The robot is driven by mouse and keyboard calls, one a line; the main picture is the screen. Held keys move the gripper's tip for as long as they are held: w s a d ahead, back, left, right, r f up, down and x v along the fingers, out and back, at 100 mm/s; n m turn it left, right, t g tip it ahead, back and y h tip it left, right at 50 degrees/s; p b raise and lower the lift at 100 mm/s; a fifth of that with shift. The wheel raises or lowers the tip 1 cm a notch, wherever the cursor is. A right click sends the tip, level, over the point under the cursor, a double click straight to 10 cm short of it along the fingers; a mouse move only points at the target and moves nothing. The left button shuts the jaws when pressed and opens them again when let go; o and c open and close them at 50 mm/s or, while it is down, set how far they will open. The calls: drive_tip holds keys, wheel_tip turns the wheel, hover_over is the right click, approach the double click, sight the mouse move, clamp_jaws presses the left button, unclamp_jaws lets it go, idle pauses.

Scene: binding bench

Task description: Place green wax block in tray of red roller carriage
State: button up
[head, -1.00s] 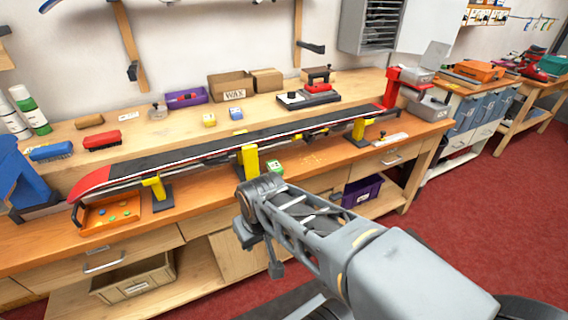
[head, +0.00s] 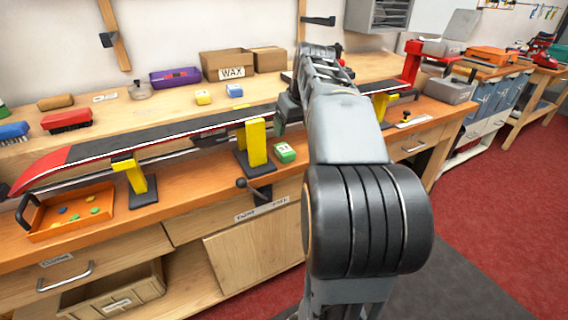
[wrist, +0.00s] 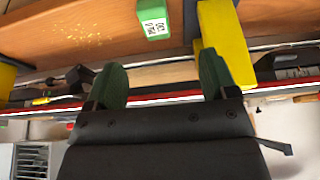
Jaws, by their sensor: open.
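The green wax block (head: 285,152), with a white printed label, lies on the orange-brown front strip of the bench, just right of a yellow ski support (head: 256,142). It also shows at the top of the wrist view (wrist: 154,18). My gripper (wrist: 164,78) is open and empty, its green fingers spread, with the block beyond the fingertips. In the head view my arm mostly hides the gripper; a dark green finger shows above the ski. A red upright fixture (head: 411,65) with grey boxes stands at the bench's right end; I cannot make out a carriage tray for certain.
A long black ski (head: 190,138) with a red tip runs along the bench on yellow supports. An orange tray (head: 45,233) with small coloured pieces sits at left. A WAX box (head: 228,66), a purple bin (head: 175,78) and yellow and blue blocks stand behind.

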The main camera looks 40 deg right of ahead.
sight(288, 152)
drive_tip(key=x, duration=0.2)
drive_tip(key=b+x, duration=0.1)
drive_tip(key=x, duration=0.2)
drive_tip(key=b+x, duration=0.1)
drive_tip(key=x, duration=0.2)
drive_tip(key=shift+d+f, duration=0.1)
drive_tip(key=shift+d, duration=0.2)
drive_tip(key=shift+d+b+x, duration=0.15)
drive_tip(key=shift+b+x, duration=0.5)
drive_tip(key=shift+x, duration=0.65)
drive_tip(key=shift+d+b+x, duration=0.15)
drive_tip(key=shift+b+x, duration=0.45)
drive_tip(key=shift+x, duration=0.65)
drive_tip(key=shift+c, duration=0.2)
drive_tip(key=c, duration=1.1)
drive_tip(key=shift+o, duration=0.2)
